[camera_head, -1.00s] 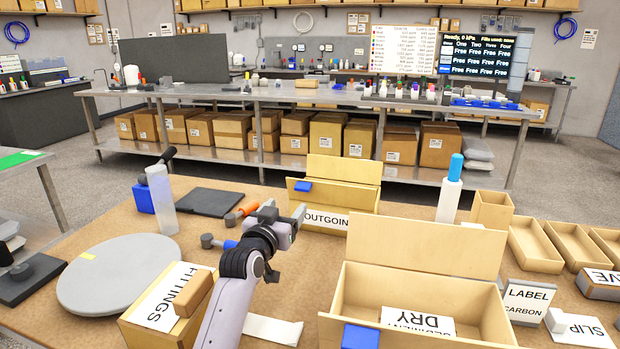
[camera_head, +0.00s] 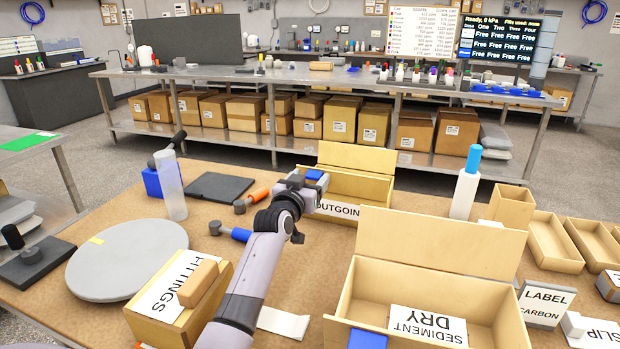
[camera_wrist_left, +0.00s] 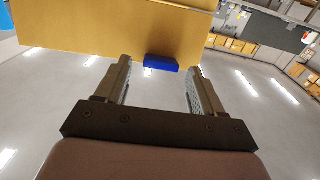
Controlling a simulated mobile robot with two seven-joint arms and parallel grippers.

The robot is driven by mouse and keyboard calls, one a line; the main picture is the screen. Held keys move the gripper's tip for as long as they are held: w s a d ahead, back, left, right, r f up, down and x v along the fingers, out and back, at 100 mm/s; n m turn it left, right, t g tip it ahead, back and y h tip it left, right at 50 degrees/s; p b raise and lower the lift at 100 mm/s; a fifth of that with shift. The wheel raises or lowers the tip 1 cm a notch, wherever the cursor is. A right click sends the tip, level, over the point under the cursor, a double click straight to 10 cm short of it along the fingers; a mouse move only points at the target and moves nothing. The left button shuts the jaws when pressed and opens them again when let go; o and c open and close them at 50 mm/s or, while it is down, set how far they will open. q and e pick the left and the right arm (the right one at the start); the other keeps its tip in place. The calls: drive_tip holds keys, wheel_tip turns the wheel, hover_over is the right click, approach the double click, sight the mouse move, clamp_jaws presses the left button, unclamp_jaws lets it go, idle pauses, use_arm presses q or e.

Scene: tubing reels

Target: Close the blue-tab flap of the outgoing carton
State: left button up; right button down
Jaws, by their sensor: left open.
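The outgoing carton (camera_head: 376,189) stands on the brown worktop, lettered "OUTGOING" on a front label (camera_head: 338,209) that my left arm partly covers. Its back panel (camera_head: 357,157) stands upright and its top looks open. A blue tab (camera_head: 315,175) is at its front left. My left gripper (camera_head: 306,184) is at that corner, close to the tab. In the left wrist view my open fingers (camera_wrist_left: 160,78) point at a tan cardboard panel (camera_wrist_left: 115,32), and the blue tab (camera_wrist_left: 161,63) lies between the fingertips. I cannot tell whether they touch it. My right gripper is out of view.
A larger open carton (camera_head: 490,310) labelled "SEDIMENT DRY" stands in front right, with its own blue tab (camera_head: 367,339). A fittings box (camera_head: 165,322) and a grey disc (camera_head: 120,262) are left. A blue-capped bottle (camera_head: 465,190) stands right of the outgoing carton.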

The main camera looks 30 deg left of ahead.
use_arm(q)
drive_tip(key=shift+w+a, duration=0.15)
drive_tip(key=shift+w, duration=0.25)
drive_tip(key=shift+c, duration=0.3)
clamp_jaws()
